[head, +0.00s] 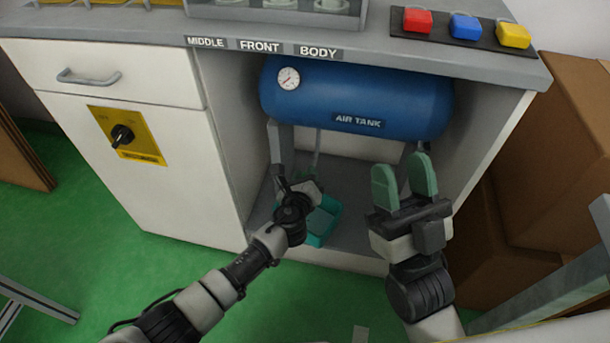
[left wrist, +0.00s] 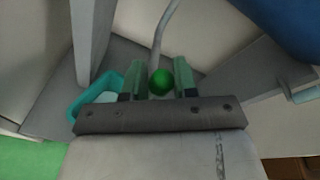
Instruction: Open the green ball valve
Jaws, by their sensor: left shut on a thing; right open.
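A round green part (left wrist: 160,82), which looks like the green ball valve, shows in the left wrist view at the lower end of a thin grey pipe (left wrist: 158,45). My left gripper (left wrist: 160,78) is shut on it, with one green finger on each side. In the head view my left gripper (head: 304,188) reaches into the open cabinet bay under the blue air tank (head: 355,98); there the valve is hidden. My right gripper (head: 404,181) is open and empty in front of the tank's right half, with its green fingers pointing up.
A teal tray (head: 327,226) lies on the bay floor beside my left gripper. Tank legs and bay walls stand close around it. A gauge (head: 288,78) sits on the tank. Red, blue and yellow buttons are on the counter above. Cardboard boxes (head: 570,150) stand at the right.

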